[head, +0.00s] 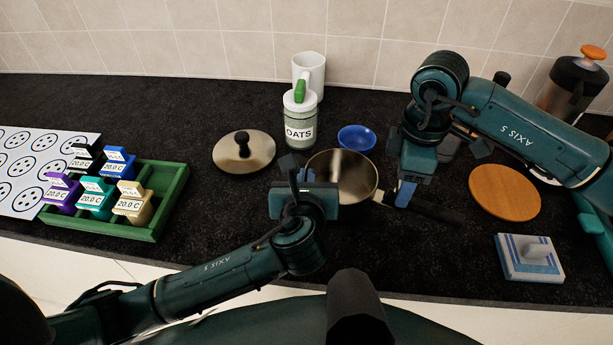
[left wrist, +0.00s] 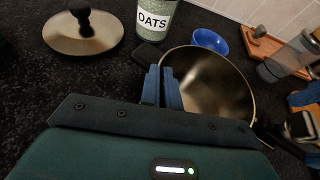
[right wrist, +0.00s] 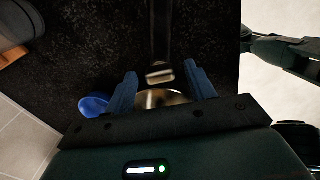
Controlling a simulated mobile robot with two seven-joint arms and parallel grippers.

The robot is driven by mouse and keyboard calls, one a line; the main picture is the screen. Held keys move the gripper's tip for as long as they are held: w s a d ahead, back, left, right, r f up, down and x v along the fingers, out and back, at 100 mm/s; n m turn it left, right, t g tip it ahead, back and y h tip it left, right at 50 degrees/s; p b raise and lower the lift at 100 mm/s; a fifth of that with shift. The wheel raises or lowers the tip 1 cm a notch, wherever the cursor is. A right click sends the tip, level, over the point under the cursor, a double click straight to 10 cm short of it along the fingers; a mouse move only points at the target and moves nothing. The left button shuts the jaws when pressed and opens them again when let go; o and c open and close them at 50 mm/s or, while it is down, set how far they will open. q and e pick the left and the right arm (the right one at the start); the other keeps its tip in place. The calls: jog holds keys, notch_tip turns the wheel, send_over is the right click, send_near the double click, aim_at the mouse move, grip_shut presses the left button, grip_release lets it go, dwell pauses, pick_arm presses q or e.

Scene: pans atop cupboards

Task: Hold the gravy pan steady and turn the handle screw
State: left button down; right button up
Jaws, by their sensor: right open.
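The gravy pan (head: 350,172) is a round steel pan standing upright on the dark counter, its black handle (head: 437,210) pointing to the lower right. My left gripper (head: 292,172) is at the pan's left rim. In the left wrist view its fingers (left wrist: 162,86) are close together, one outside and one inside the rim, shut on it. My right gripper (head: 404,193) is open above the handle's pan end. In the right wrist view its fingers (right wrist: 162,82) are spread on both sides of the metal handle joint (right wrist: 158,73), apart from it. I cannot make out the screw clearly.
A lid (head: 244,153), an oats jar (head: 300,118) and a blue bowl (head: 357,139) stand left of and behind the pan. A green rack (head: 165,195) is at left.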

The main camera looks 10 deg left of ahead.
jog(key=shift+r, duration=2.95)
